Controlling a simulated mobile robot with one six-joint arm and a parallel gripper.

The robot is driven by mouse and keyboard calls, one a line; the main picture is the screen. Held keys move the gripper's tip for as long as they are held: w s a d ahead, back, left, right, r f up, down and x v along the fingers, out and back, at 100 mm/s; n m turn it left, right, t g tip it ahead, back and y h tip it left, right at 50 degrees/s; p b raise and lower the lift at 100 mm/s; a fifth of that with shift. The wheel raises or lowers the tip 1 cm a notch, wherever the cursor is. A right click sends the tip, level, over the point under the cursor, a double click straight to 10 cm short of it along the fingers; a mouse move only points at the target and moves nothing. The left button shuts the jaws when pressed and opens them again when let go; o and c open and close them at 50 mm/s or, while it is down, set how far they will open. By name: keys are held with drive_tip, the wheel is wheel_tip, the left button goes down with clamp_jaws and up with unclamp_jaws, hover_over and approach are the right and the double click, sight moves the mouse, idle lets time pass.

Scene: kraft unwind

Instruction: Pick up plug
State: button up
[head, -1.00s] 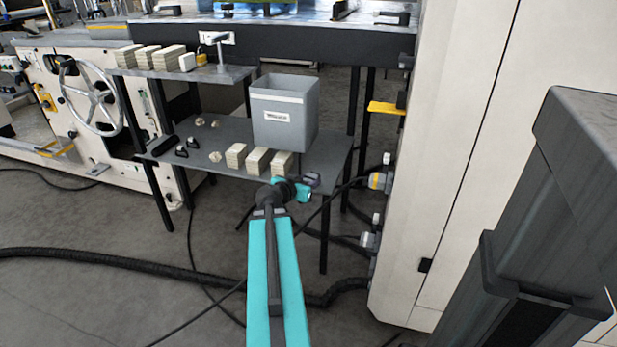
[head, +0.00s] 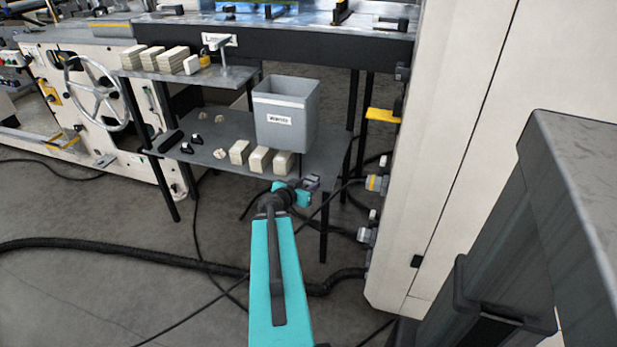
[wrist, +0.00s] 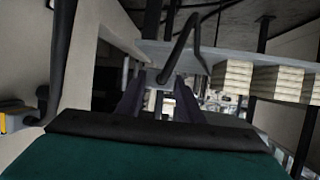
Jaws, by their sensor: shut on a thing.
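My gripper (head: 311,183) is at the end of my teal arm, in front of the lower shelf's front right corner. In the wrist view the dark fingers (wrist: 160,77) point away from the camera. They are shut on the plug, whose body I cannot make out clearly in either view. A bent black length, seemingly its cable (wrist: 185,42), rises just beyond the fingertips. In the head view a black cable (head: 341,188) runs between the gripper area and the cabinet side.
The lower shelf (head: 205,153) holds a grey labelled bin (head: 285,112), pale blocks (head: 260,159) and small black parts. A tall white cabinet (head: 450,130) with connectors (head: 376,184) stands right. A thick black hose (head: 130,255) crosses the floor. Open floor lies left.

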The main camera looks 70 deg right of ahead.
drive_tip(key=shift+s+a+r+p, duration=0.15)
drive_tip(key=shift+a+p, duration=0.35)
drive_tip(key=shift+p, duration=0.45)
drive_tip(key=shift+s+a+r+p, duration=0.1)
drive_tip(key=shift+a+p, duration=0.35)
drive_tip(key=shift+p, duration=0.5)
drive_tip(key=shift+s+a+f+p, duration=0.1)
drive_tip(key=shift+a+p, duration=0.35)
drive_tip(key=shift+p, duration=0.2)
